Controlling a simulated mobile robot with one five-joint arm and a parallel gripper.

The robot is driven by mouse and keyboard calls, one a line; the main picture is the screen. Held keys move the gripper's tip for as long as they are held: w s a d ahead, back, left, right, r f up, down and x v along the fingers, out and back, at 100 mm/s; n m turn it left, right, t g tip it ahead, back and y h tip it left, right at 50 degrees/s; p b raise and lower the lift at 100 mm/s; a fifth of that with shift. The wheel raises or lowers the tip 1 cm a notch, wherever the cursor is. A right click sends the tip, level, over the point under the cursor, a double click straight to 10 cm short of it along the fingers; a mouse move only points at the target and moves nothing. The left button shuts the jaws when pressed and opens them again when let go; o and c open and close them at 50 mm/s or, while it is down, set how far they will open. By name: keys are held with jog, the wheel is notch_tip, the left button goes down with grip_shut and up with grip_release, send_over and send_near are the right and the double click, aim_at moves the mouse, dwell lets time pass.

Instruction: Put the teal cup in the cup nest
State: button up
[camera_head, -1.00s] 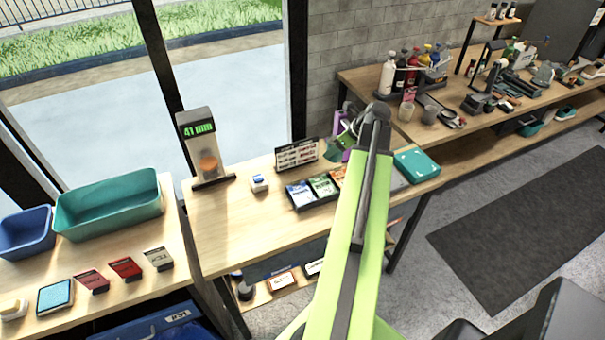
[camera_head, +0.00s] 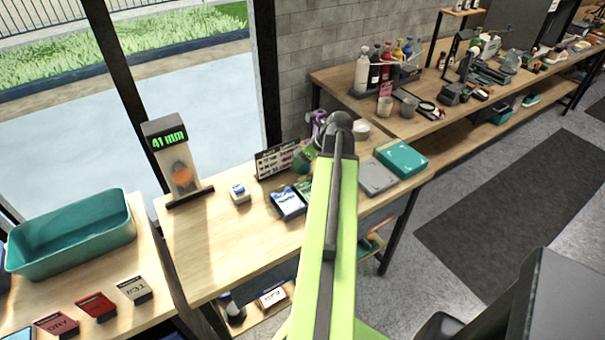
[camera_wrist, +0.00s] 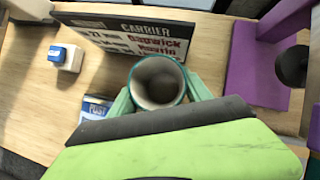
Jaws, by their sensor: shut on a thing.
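The teal cup (camera_wrist: 182,72) is in my gripper (camera_wrist: 160,95) in the wrist view, its round mouth facing the camera and its inside looking empty. The two pale green fingers are shut on its sides. In the head view the teal cup (camera_head: 303,162) shows only in part beside the end of my arm, above the middle table near the carrier sign. My gripper is mostly hidden there by the arm. I cannot pick out the cup nest with certainty in either view.
A carrier sign (camera_wrist: 130,40) stands close by, with a small blue-and-white block (camera_wrist: 65,57) to its left. A purple object (camera_wrist: 255,75) is to the right. The table (camera_head: 215,240) also bears a display reading 41 mm (camera_head: 172,155), a grey slab (camera_head: 377,177) and a teal box (camera_head: 402,158).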

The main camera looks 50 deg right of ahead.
aim_at(303, 168)
notch_tip(303, 168, down, 4)
jog(key=b, duration=0.3)
jog(key=shift+s+r, duration=0.1)
jog(key=shift+r, duration=0.2)
jog(key=shift+f, duration=0.25)
jog(key=o, duration=1.3)
jog(key=shift+r, duration=0.1)
jog(key=shift+r, duration=0.1)
jog(key=p+v, duration=0.9)
jog(key=v, duration=0.2)
jog(key=shift+r+p, duration=0.3)
jog(key=shift+p, duration=0.05)
jog(key=shift+s+r, duration=0.25)
jog(key=shift+c, duration=0.2)
